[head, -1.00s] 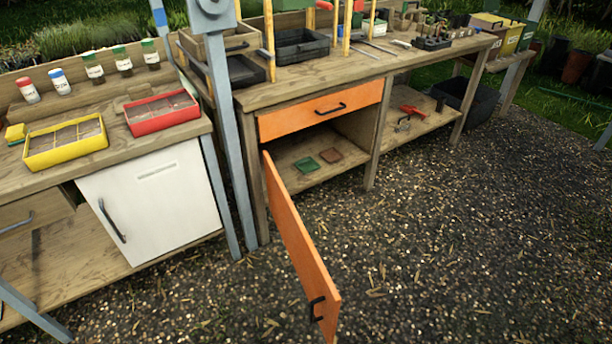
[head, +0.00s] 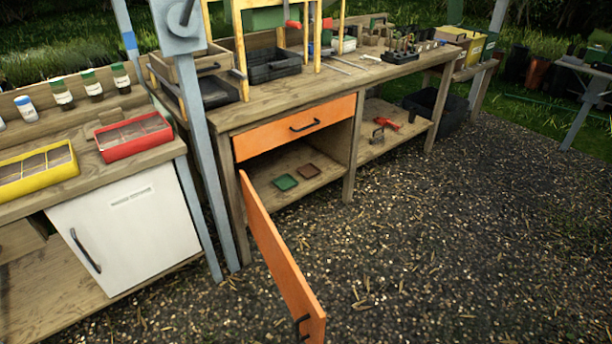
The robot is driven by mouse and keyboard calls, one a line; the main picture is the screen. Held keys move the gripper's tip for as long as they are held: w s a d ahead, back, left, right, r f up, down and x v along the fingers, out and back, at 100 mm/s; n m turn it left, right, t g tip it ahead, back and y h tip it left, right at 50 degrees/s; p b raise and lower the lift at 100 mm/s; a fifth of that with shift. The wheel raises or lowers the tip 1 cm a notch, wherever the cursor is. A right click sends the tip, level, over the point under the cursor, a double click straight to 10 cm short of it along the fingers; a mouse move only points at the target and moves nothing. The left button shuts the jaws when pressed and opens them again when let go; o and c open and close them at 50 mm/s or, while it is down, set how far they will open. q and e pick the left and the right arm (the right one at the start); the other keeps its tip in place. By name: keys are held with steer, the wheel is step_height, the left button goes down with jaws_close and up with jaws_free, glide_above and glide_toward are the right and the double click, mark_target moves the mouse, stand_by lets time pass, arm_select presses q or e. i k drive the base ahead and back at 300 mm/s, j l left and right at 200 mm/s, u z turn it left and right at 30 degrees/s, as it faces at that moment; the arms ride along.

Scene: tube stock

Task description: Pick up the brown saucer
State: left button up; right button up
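The brown saucer (head: 309,171) is a small square dish lying on the wooden floor of the open cupboard (head: 270,196) under the bench. A green saucer (head: 286,182) of similar shape lies just left of it, with a small gap between them. Nothing covers either saucer from this view. Neither of my grippers shows in the head view.
The orange cupboard door (head: 280,262) hangs open towards me, left of the cupboard opening. An orange drawer (head: 296,127) above is shut. A grey post (head: 203,150) and a white cabinet (head: 128,238) stand at left. Gravel ground at right is clear.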

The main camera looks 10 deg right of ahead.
mark_target(309, 171)
steer(key=i+l+u, duration=0.1)
steer(key=i+l, duration=0.25)
steer(key=i+l+u, duration=0.15)
steer(key=i+l, duration=0.2)
steer(key=l, duration=0.25)
